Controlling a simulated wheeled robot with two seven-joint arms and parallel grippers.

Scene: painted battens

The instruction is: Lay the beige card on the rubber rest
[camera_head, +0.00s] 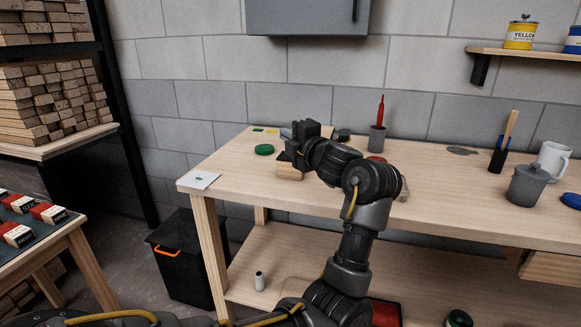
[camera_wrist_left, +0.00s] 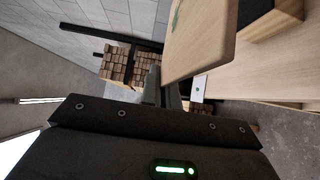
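The beige card (camera_wrist_left: 204,38), a thin board with a rounded corner and a green mark, is large and close in the left wrist view. My left gripper (camera_head: 290,141) holds it by one edge; the fingers (camera_wrist_left: 164,90) are partly hidden there. I cannot make out the card clearly in the head view. The rubber rest, a wooden block (camera_head: 289,173) with a black pad on top, stands on the workbench just below my left gripper. Its black pad (camera_wrist_left: 285,22) also shows beyond the card, apart from it. My right gripper is not in view.
A cup with a red tool (camera_head: 378,138), a grey pot (camera_head: 527,186) and a white mug (camera_head: 553,160) stand to the right.

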